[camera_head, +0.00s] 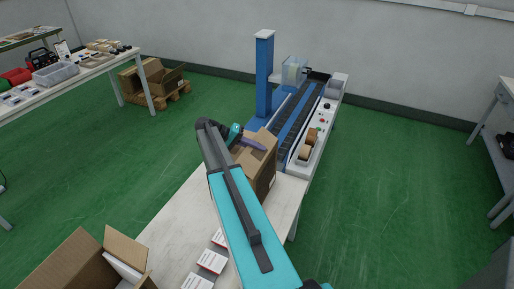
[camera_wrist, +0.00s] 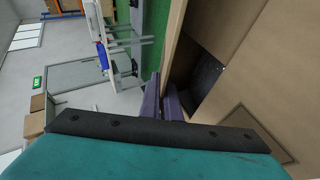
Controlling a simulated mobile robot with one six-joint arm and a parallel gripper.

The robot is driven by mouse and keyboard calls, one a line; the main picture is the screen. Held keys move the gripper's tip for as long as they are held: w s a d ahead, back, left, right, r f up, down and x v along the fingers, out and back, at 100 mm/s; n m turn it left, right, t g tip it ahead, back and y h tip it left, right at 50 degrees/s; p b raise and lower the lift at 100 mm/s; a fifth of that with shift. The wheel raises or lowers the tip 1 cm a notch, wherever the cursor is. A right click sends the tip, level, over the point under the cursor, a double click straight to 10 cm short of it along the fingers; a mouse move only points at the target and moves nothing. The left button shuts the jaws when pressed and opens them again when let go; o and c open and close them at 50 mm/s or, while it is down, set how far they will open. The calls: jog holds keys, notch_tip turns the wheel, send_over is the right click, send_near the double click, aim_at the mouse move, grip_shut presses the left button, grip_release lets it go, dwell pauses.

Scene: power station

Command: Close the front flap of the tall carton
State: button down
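My gripper (camera_head: 262,147) has purple fingers and reaches over the carton's top. In the wrist view my gripper (camera_wrist: 165,101) has its fingers close together at the carton's edge, with nothing seen held. I cannot tell whether they touch cardboard. My arm hides part of the carton, and the front flap is not clearly made out.
A blue and grey conveyor machine (camera_head: 298,115) with tape rolls stands behind the carton. White labelled boxes (camera_head: 211,261) lie on the table (camera_head: 178,222). Another open carton (camera_head: 80,265) is at the lower left. Green floor is clear at the right.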

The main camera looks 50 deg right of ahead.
jog(key=shift+a+f, duration=0.1)
jog(key=shift+a, duration=0.15)
jog(key=c, duration=2)
grip_release()
jog(key=shift+w, duration=0.1)
jog(key=shift+p+v, duration=0.4)
jog(key=shift+v, duration=3.3)
